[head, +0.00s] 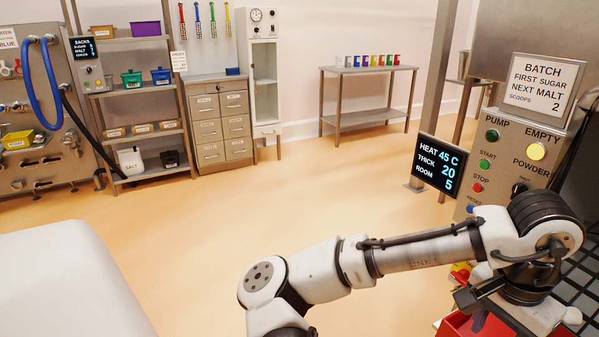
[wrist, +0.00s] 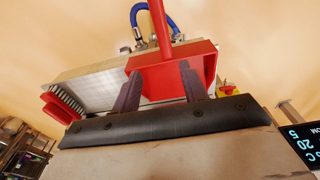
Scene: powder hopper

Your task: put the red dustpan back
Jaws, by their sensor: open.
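The red dustpan (wrist: 205,62) is in the upper middle of the wrist view, with its red handle (wrist: 160,25) reaching to the top edge. My gripper (wrist: 159,72) is open, its two dark fingers apart in front of the pan. Whether the fingers touch it cannot be told. A red brush with pale bristles (wrist: 62,105) lies to the left of the dustpan. In the head view my wrist is at the lower right, above a red surface (head: 462,326) cut off by the frame; I cannot tell whether that is the dustpan.
A black strip with screws (wrist: 165,120) crosses the wrist view below the dustpan. A blue hose (wrist: 170,20) is behind the handle. A control panel (head: 500,165) stands close to my arm. Shelves (head: 135,90) and a side table (head: 370,70) are far back, with clear floor between.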

